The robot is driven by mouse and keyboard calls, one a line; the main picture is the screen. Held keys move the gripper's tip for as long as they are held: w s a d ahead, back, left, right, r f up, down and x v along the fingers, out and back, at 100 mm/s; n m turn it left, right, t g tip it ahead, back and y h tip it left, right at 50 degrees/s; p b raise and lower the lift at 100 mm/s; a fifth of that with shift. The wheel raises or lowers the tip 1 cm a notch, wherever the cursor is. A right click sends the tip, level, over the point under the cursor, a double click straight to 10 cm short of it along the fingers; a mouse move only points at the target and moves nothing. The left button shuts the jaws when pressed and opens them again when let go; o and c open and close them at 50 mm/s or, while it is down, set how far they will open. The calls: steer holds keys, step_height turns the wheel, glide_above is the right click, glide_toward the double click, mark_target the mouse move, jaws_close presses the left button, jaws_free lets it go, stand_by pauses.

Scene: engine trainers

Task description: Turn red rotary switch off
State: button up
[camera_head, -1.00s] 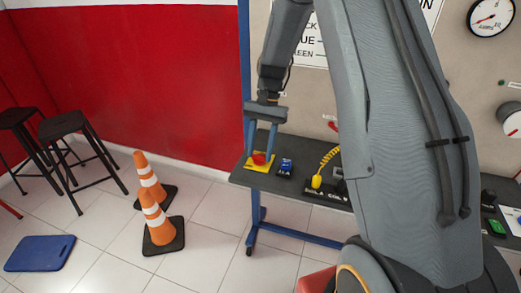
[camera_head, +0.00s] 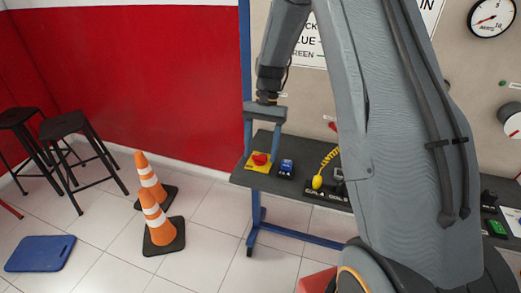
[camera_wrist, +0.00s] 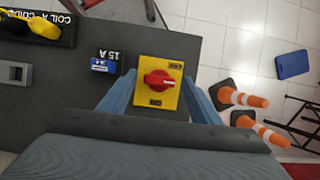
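The red rotary switch (camera_head: 260,158) sits on a yellow square plate (camera_head: 251,167) at the left end of the grey bench. In the wrist view the red knob (camera_wrist: 159,79) shows a white pointer mark and lies roughly centred between my fingers, with its yellow plate (camera_wrist: 157,56) in full view. My gripper (camera_head: 263,150) points down over the switch. Its blue fingers (camera_wrist: 157,94) are open, one on each side of the yellow plate, and look apart from the knob.
A small blue 15 A breaker (camera_head: 286,168) stands right beside the switch. A yellow coil plug (camera_head: 318,181) with a curly cord is further right on the bench (camera_head: 240,178). Orange cones (camera_head: 163,232) stand on the floor to the left.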

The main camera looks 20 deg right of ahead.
steer(key=b+v, duration=0.2)
steer(key=v, duration=0.6)
steer(key=shift+s+a+f, duration=0.1)
stand_by(0.3)
steer(key=s+a+f+n+t+h, duration=0.1)
steer(key=s+n+t, duration=0.1)
steer(key=s, duration=0.7)
steer(key=s+a+f+n+t+h, duration=0.1)
steer(key=s+n, duration=0.3)
steer(key=s, duration=0.6)
steer(key=shift+s+f+n+t+h+b, duration=0.2)
steer(key=shift+f+n+t+h+b, duration=0.15)
steer(key=shift+t, duration=0.55)
steer(key=shift+s+a+f, duration=0.1)
steer(key=shift+s, duration=0.3)
steer(key=shift+c, duration=0.5)
